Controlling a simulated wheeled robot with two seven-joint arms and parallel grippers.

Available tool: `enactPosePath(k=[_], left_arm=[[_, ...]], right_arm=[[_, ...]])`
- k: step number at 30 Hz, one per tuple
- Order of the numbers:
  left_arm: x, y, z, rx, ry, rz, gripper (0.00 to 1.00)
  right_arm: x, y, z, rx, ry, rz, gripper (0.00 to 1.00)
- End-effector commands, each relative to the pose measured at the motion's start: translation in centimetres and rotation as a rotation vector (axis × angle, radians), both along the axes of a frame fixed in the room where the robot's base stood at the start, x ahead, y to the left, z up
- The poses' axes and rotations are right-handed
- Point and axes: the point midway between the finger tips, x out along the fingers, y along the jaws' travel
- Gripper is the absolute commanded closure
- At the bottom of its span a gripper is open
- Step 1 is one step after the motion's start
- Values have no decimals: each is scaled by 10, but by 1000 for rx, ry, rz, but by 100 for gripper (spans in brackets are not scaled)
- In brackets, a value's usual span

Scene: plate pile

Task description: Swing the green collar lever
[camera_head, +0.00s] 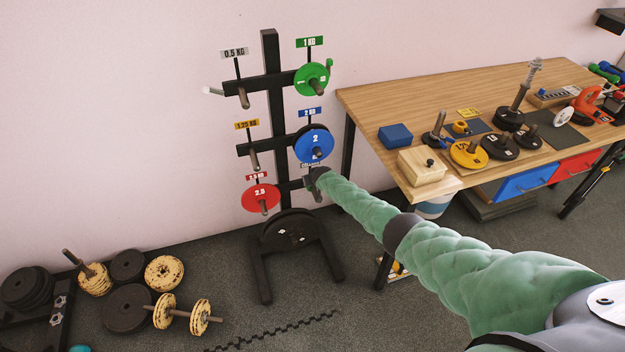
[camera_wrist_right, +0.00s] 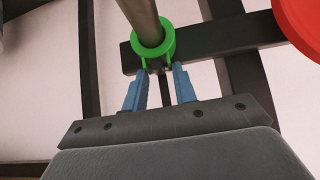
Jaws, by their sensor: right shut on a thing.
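In the right wrist view, a green collar (camera_wrist_right: 155,47) sits around a grey metal peg (camera_wrist_right: 143,18) on the black rack. My right gripper (camera_wrist_right: 163,80) has its blue fingers on both sides of the small lever at the collar's edge and is shut on it. The lever is mostly hidden between the fingertips. In the head view my right gripper (camera_head: 314,186) is at the rack's lower right peg, below the blue plate (camera_head: 314,146); the collar is hidden there. My left gripper is not in view.
The rack (camera_head: 278,165) also carries a green plate (camera_head: 312,80) above and a red plate (camera_head: 262,198) to the left, which shows in the wrist view (camera_wrist_right: 303,22) too. A wooden table (camera_head: 400,95) stands at right. Loose weights (camera_head: 128,308) lie on the floor at left.

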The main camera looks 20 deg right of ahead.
Motion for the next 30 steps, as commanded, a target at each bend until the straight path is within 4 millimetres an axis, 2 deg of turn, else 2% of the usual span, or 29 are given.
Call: enactPosePath(k=[19, 20, 23, 30], left_arm=[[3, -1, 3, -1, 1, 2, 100], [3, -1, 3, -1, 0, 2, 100], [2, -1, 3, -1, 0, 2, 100], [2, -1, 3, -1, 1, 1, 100]], right_arm=[[0, 0, -1, -1, 39, 0, 95], [0, 0, -1, -1, 39, 0, 68], [1, 0, -1, -1, 39, 0, 50], [1, 0, 0, -1, 38, 0, 50]])
